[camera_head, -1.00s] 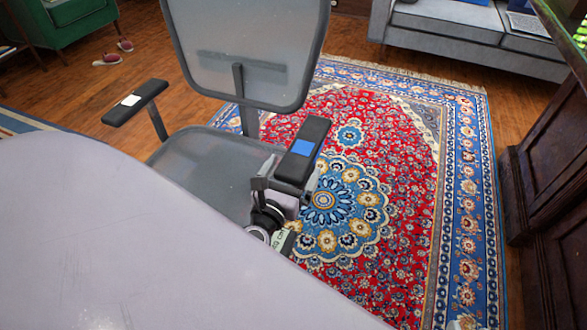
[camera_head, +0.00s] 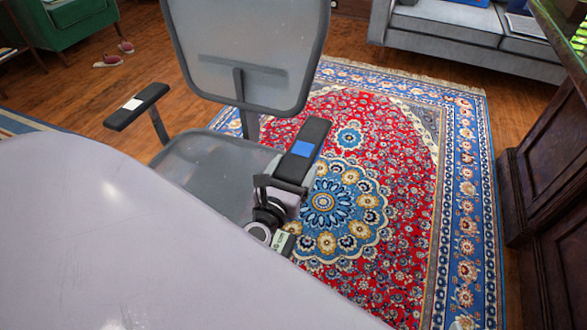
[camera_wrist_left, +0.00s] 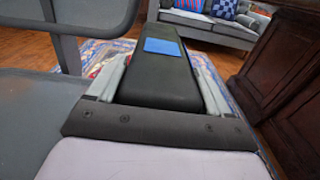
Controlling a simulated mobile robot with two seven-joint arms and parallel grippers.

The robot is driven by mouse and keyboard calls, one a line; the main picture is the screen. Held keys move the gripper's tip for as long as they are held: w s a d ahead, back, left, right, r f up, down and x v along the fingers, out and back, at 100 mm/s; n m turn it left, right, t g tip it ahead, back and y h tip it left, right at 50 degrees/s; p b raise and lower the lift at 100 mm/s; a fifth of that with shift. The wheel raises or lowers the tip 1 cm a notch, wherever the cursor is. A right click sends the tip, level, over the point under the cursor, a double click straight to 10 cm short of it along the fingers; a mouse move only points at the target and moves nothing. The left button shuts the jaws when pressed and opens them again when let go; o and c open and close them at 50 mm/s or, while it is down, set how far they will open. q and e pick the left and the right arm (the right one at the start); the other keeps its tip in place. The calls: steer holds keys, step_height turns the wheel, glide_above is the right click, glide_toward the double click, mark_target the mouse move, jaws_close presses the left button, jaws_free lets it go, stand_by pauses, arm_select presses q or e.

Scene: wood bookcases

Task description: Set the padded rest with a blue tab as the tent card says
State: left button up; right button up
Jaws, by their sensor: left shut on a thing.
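The padded rest with the blue tab (camera_head: 315,132) is the long black right-hand armrest of a grey mesh office chair (camera_head: 245,50). Its blue tab (camera_head: 303,149) faces up. My left gripper (camera_head: 283,187) is shut on the near end of this rest, with the arm coming up from below. In the left wrist view, the two grey fingers (camera_wrist_left: 160,88) lie along both sides of the black pad (camera_wrist_left: 160,75). The other armrest (camera_head: 120,112) has a white tab and stands free at the left. No tent card shows in these views. My right gripper is out of view.
A red and blue patterned rug (camera_head: 400,180) lies right of the chair with open floor on it. A dark wood cabinet (camera_head: 545,190) stands at the right edge. A grey sofa (camera_head: 450,30) and a green armchair (camera_head: 75,20) stand at the back. Slippers (camera_head: 108,61) lie on the floor.

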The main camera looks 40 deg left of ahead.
arm_select(q)
steer(key=shift+r+p, duration=0.35)
steer(key=shift+r, duration=0.7)
steer(key=o, duration=1.4)
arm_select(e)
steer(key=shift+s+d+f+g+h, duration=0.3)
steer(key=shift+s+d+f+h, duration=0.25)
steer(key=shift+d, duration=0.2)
arm_select(q)
steer(key=shift+s, duration=0.2)
steer(key=v, duration=0.6)
steer(key=shift+s+d, duration=0.2)
steer(key=shift+s, duration=0.1)
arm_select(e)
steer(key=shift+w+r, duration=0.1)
